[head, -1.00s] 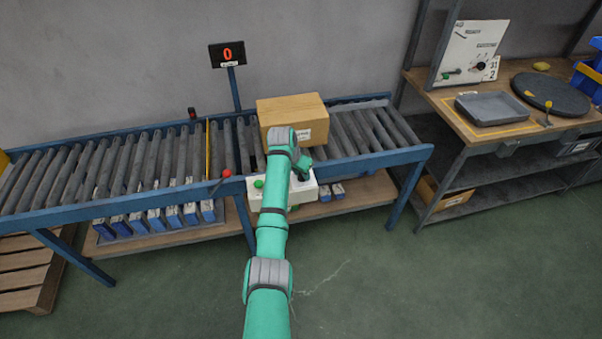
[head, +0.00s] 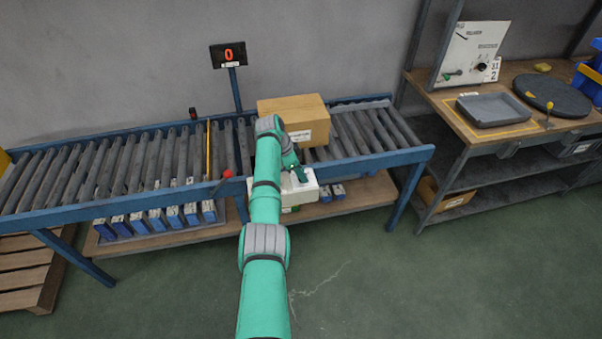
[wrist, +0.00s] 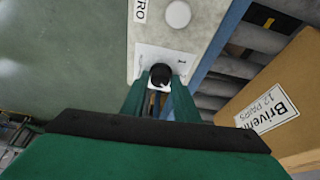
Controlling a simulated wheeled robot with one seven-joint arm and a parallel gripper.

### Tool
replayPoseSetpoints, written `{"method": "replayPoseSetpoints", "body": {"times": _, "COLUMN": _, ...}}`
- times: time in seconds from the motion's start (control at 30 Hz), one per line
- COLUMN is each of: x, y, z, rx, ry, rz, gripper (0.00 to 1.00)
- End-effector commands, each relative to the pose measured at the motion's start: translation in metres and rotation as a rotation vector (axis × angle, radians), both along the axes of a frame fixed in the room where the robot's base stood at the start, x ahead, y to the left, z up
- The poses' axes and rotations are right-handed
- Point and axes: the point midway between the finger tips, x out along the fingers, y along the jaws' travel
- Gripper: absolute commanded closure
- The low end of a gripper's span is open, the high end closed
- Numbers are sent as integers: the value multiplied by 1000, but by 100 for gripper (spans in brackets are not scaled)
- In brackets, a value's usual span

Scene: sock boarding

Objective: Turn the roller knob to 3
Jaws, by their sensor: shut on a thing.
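The roller knob (wrist: 160,72) is a small dark knob on the pale panel of a control box (wrist: 149,35). A white plate around it shows a printed 1; other dial marks are hidden or out of view. My gripper (wrist: 160,88) has a green finger on each side of the knob and is shut on it. In the head view the white control box (head: 304,187) hangs at the conveyor's front rail, partly covered by my gripper (head: 296,175). The knob is hidden there. The display (head: 228,54) on a post reads 0.
A cardboard box (head: 292,112) sits on the roller conveyor (head: 90,172) just behind the control box. A red-tipped lever (head: 227,174) stands left of my arm. A workbench (head: 455,113) with a grey tray (head: 492,109) is at right. The floor in front is clear.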

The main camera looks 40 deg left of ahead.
Motion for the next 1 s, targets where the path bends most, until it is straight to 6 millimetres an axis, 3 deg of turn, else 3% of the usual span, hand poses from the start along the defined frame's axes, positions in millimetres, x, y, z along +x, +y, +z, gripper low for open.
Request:
{"method": "replayPoseSetpoints", "body": {"times": 0.7, "x": 0, "y": 1, "z": -1, "rx": 2, "ry": 2, "rz": -80, "gripper": 95}}
{"method": "replayPoseSetpoints", "body": {"times": 0.73, "x": 0, "y": 1, "z": -1, "rx": 2, "ry": 2, "rz": -80, "gripper": 68}}
{"method": "replayPoseSetpoints", "body": {"times": 0.8, "x": 0, "y": 1, "z": -1, "rx": 2, "ry": 1, "rz": -80, "gripper": 54}}
{"method": "replayPoseSetpoints", "body": {"times": 1.0, "x": 0, "y": 1, "z": 0, "rx": 2, "ry": 1, "rz": -80, "gripper": 54}}
